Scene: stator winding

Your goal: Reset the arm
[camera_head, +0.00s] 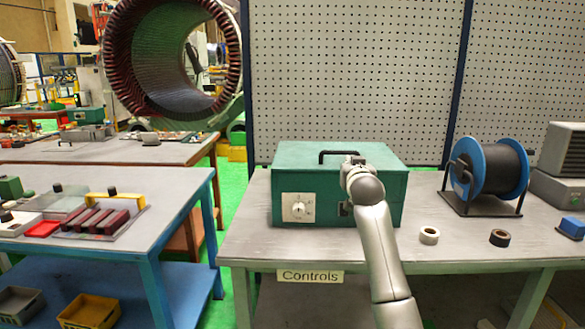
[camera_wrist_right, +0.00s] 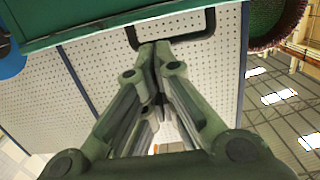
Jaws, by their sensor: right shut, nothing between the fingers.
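My right arm reaches up from the bottom of the head view to the green control box (camera_head: 300,160). My right gripper (camera_head: 354,162) is at the box's top, by its black handle (camera_head: 338,152), and is partly hidden by my own wrist. In the right wrist view the gripper (camera_wrist_right: 155,50) is shut and empty, its fingertips overlapping the handle (camera_wrist_right: 205,30) in the picture. I cannot tell whether they touch it. The box edge (camera_wrist_right: 70,30) shows at the top there. My left gripper is not in view.
The box stands on a grey table (camera_head: 250,235) with a "Controls" label (camera_head: 310,277). To its right are a white tape roll (camera_head: 429,235), a dark roll (camera_head: 500,238) and a blue-flanged wire spool (camera_head: 495,168). A perforated panel (camera_head: 350,70) stands behind. A blue-framed bench (camera_head: 160,225) is left.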

